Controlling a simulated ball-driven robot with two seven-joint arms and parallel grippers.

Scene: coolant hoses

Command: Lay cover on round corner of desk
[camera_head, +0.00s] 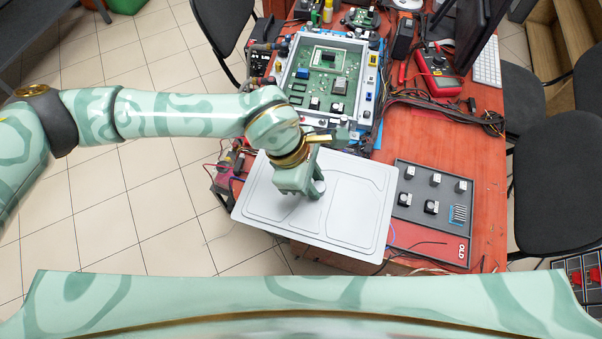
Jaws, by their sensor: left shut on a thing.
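The cover (350,205) is a flat, light grey panel with rounded corners and shallow raised outlines. It is over the near left corner of the red-brown desk (410,142), and its left part reaches out past the desk edge above the floor. My left gripper (312,192) is above the middle of the cover, shut on a small knob-like part of it. The gripper hides most of that part. I cannot tell whether the cover touches the desk. The desk corner below it is hidden. My right gripper is not in view.
An open case with a green circuit board (323,80) stands behind the cover. A dark grey tray with small connectors (433,205) lies right of it. A red multimeter (438,72), black cables (450,112) and a keyboard (487,62) are farther back. Black chairs (556,180) stand at the right.

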